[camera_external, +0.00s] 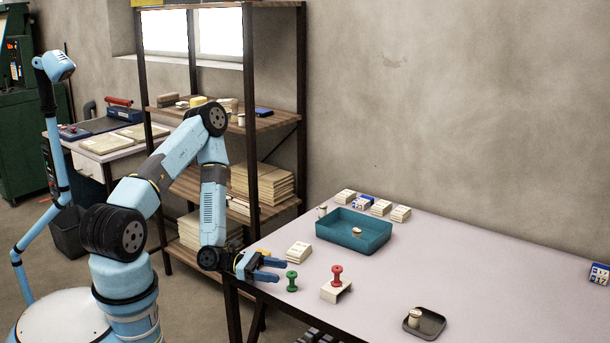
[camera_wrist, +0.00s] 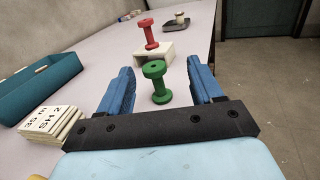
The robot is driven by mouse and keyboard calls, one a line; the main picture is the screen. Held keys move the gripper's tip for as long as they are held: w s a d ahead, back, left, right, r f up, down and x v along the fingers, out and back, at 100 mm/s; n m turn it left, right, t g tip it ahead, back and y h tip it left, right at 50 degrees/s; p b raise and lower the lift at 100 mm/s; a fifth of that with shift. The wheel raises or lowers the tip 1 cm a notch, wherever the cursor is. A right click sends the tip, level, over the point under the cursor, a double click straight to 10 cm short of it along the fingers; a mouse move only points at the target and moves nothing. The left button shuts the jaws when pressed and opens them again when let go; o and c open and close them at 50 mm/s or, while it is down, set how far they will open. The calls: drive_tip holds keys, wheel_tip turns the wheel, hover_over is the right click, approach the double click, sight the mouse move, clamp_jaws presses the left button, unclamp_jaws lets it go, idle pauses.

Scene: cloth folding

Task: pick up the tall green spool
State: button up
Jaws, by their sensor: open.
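The tall green spool (camera_external: 292,281) stands upright on the table near its left front edge. In the wrist view the green spool (camera_wrist: 157,82) shows between and a little beyond the two blue fingers. My gripper (camera_external: 282,269) is open and empty, just left of the spool in the external view. It also shows at the bottom of the wrist view (camera_wrist: 160,84), with its fingers apart on either side of the spool. I cannot tell whether either finger touches it.
A red spool (camera_external: 337,275) stands on a small white block (camera_external: 336,293) just beyond the green one. A teal tray (camera_external: 354,248) and a stack of cards (camera_external: 299,252) lie behind. A dark dish (camera_external: 432,324) is at the right. The table's right part is mostly clear.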

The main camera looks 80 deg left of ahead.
sight(297, 290)
drive_tip(key=shift+s+a+f+n+y, duration=0.1)
drive_tip(key=shift+a+f+n+y, duration=0.25)
drive_tip(key=shift+f+n+y, duration=0.2)
drive_tip(key=shift+f, duration=0.15)
drive_tip(key=shift+x, duration=3.75)
drive_tip(key=shift+a, duration=0.1)
drive_tip(key=shift+c, duration=0.2)
drive_tip(key=c, duration=1.1)
drive_tip(key=shift+o, duration=0.2)
